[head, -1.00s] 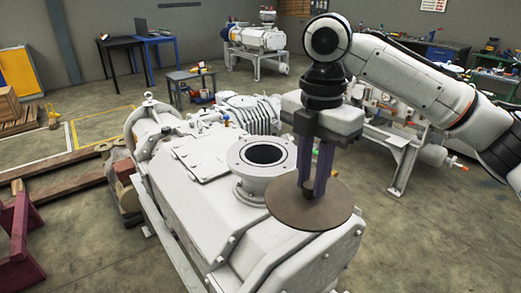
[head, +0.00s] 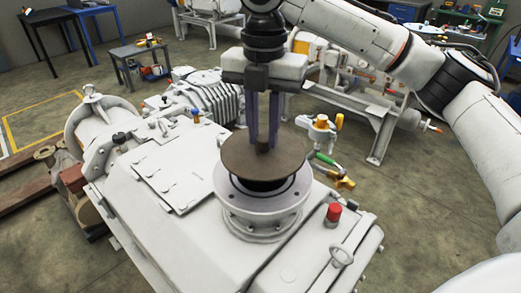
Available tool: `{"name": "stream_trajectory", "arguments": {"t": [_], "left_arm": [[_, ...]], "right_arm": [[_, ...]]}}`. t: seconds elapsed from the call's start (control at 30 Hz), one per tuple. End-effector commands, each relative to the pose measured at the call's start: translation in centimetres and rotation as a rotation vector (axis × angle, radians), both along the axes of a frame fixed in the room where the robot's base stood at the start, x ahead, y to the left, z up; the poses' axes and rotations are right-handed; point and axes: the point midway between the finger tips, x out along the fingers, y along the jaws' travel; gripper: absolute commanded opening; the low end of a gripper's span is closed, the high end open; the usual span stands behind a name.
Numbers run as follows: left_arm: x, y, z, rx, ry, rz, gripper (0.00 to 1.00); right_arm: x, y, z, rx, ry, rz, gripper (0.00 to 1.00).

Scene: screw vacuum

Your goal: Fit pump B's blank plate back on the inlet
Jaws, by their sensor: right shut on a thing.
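The blank plate (head: 240,160) is a brown disc with a short central knob. My right gripper (head: 263,148) points down and is shut on the knob at its middle. The plate is above the round flanged inlet (head: 255,210) on top of the white pump (head: 170,225), covering the back and left of its opening. A dark crescent of the opening shows at the plate's front edge, and the plate looks a little above the flange. The knob is partly hidden by the fingers. My left gripper is out of view.
A ribbed motor (head: 212,95) is at the back left.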

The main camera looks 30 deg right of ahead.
Motion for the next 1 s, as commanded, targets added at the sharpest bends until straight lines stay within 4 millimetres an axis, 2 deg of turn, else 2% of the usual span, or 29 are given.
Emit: {"name": "stream_trajectory", "arguments": {"t": [0.17,0.43,0.7,1.0], "left_arm": [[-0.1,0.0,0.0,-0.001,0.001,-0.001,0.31],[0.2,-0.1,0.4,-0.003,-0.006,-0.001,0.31],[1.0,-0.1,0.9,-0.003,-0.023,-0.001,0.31],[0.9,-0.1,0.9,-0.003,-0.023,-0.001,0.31]], "right_arm": [[0.0,0.0,-1.3,0.001,-0.002,-0.001,0.00],[0.0,0.0,-4.5,0.001,-0.002,-0.001,0.00],[0.1,0.0,-4.7,0.001,-0.003,-0.001,0.00],[0.1,0.0,-5.6,0.001,-0.003,-0.001,0.00]]}}
